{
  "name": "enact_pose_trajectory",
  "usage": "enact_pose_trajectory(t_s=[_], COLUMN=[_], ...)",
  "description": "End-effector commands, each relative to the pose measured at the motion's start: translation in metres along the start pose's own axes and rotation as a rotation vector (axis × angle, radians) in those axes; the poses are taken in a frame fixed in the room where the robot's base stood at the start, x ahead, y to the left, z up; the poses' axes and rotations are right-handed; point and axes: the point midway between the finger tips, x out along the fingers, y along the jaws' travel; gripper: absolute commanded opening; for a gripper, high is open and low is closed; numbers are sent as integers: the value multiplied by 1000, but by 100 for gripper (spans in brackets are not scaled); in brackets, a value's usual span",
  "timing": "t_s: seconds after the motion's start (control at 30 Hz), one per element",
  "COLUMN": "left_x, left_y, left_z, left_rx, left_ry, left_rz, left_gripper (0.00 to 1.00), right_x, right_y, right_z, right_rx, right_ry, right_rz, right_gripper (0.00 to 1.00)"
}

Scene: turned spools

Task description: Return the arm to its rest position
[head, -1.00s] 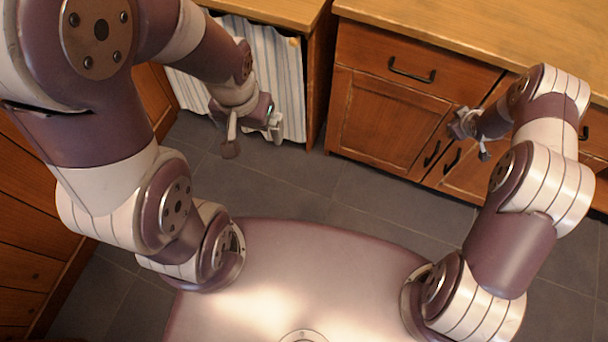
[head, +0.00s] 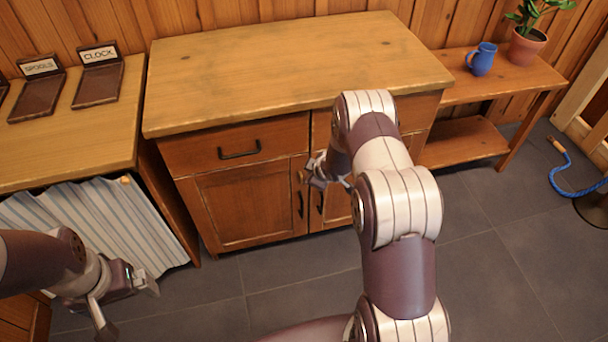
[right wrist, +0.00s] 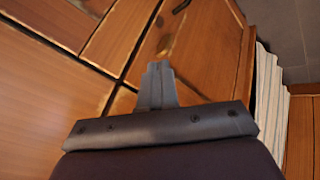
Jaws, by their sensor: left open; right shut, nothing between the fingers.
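My left gripper (head: 124,302) is at the lower left of the head view, fingers apart and empty. It hangs over the floor in front of the striped curtain. My right arm (head: 400,220) reaches up through the middle of the head view. Its gripper (head: 328,172) is in front of the wooden cabinet doors, small and partly hidden by the arm. In the right wrist view, the right gripper's fingers (right wrist: 157,84) are together with nothing between them, against a background of cabinet wood.
A wooden cabinet (head: 240,190) with a bare top stands ahead. At left are a counter with signs reading SPOOLS (head: 40,67) and CLOCK (head: 98,54) and a striped curtain (head: 100,220).

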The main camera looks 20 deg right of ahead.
Motion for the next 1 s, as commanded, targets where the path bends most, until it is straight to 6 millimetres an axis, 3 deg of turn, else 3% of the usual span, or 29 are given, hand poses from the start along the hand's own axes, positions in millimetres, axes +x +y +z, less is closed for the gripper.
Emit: enact_pose_trajectory(t_s=[0.1, 0.23, 0.57, 0.63, 0.7, 0.77, 0.8, 1.0], left_x=[-8, -11, -12, -12, -12, -12, -12, -12], left_y=[0, 0, 0, 0, 0, 0, 0, 0], left_z=[-1, -1, -1, -1, -1, -1, -1, -1], left_rx=[0, 0, 0, 0, 0, 0, 0, 0], left_ry=[0, 0, 0, 0, 0, 0, 0, 0], left_rz=[0, 0, 0, 0, 0, 0, 0, 0], left_gripper=[100, 100, 100, 100, 100, 100, 100, 100], right_x=[-26, -43, -50, -50, -57, -82, -110, -230], right_y=[7, 11, 11, 4, -17, -37, -50, -107], right_z=[4, 8, 10, 22, 43, 61, 62, 34], right_rx=[1, 1, 9, 74, 180, 335, 440, 749], right_ry=[-1, -2, -3, -55, -151, -283, -370, -601], right_rz=[1, -1, -4, -25, -75, -120, -141, -195], right_gripper=[0, 0, 0, 0, 0, 0, 0, 0])
